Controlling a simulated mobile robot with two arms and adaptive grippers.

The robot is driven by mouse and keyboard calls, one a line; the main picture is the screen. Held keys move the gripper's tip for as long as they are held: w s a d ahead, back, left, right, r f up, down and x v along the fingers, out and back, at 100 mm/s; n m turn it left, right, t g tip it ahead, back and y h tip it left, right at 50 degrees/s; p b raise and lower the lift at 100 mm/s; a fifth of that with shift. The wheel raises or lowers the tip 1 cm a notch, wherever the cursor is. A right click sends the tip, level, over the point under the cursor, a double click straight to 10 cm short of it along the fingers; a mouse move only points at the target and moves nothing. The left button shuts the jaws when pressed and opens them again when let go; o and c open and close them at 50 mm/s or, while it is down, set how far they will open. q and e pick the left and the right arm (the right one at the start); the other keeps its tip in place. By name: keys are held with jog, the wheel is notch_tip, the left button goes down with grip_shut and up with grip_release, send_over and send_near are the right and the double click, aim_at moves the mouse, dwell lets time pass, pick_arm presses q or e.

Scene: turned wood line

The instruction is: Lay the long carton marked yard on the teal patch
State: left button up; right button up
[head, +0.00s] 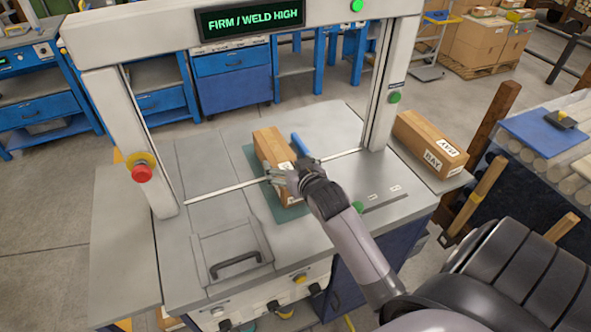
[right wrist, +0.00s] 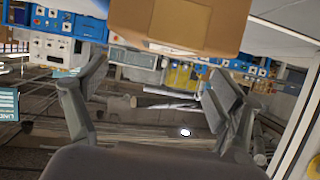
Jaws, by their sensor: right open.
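A long brown carton (head: 268,146) lies on the teal patch (head: 289,213) on the grey machine bed. The patch shows along its left side and near end. A white label on the carton is mostly hidden by my right gripper, so its word cannot be read. My right gripper (head: 284,176) is at the carton's near right part; the head view does not show clearly whether they touch. In the right wrist view my right gripper (right wrist: 156,76) has its fingers spread with nothing between them, and a carton (right wrist: 180,22) shows above, beyond the fingertips. My left gripper is out of view.
A second long carton marked BAY (head: 431,145) lies on the bed's right wing, outside the white frame post (head: 392,80). A blue bar (head: 300,144) stands just beyond my gripper. A black handle (head: 236,264) is at the front left. The bed's left side is clear.

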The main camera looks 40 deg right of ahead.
jog(key=v, duration=0.5)
dwell(0.5)
